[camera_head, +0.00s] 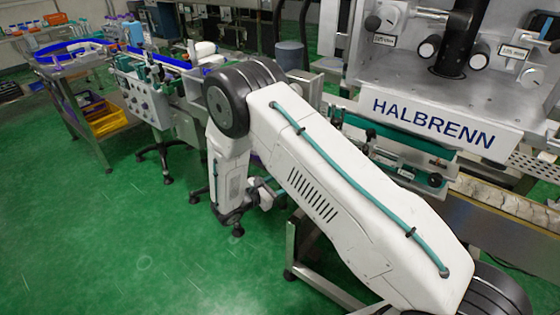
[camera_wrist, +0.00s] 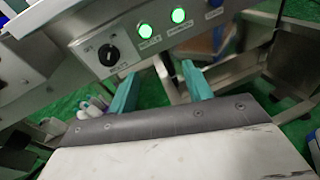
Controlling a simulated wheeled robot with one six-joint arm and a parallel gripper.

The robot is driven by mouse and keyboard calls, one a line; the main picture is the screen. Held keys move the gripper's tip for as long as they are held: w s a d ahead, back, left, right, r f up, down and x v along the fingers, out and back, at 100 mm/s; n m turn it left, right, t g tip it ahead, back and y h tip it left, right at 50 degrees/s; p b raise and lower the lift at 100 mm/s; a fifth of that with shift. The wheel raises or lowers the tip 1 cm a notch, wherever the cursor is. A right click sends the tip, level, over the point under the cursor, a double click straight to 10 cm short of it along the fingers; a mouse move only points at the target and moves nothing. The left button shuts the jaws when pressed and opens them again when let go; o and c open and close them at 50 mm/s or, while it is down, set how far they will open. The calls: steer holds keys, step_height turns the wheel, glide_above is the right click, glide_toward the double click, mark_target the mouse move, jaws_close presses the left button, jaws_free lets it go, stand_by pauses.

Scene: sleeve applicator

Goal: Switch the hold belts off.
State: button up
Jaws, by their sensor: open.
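In the wrist view a grey control panel carries a black rotary knob (camera_wrist: 108,54) and two lit green buttons, a left one (camera_wrist: 145,31) and a right one (camera_wrist: 178,15). My gripper (camera_wrist: 161,90) is open and empty. Its two teal fingers point toward the panel, below the knob and buttons, and appear apart from them.
The HALBRENN machine (camera_head: 433,118) stands at the right with a conveyor (camera_head: 500,200) below it. Another machine (camera_head: 150,95) stands at the back left, beside a cart with a yellow bin (camera_head: 107,124). The green floor (camera_head: 110,240) at the front left is clear.

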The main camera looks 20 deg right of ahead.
steer(key=w+a+r+n+t, duration=0.1)
steer(key=w+a+n+t, duration=0.25)
steer(key=w, duration=0.25)
steer(key=x, duration=0.8)
steer(key=shift+r+m+t+y, duration=0.15)
steer(key=shift+m+t+y, duration=0.15)
steer(key=shift+m+t, duration=0.05)
steer(key=c, duration=1)
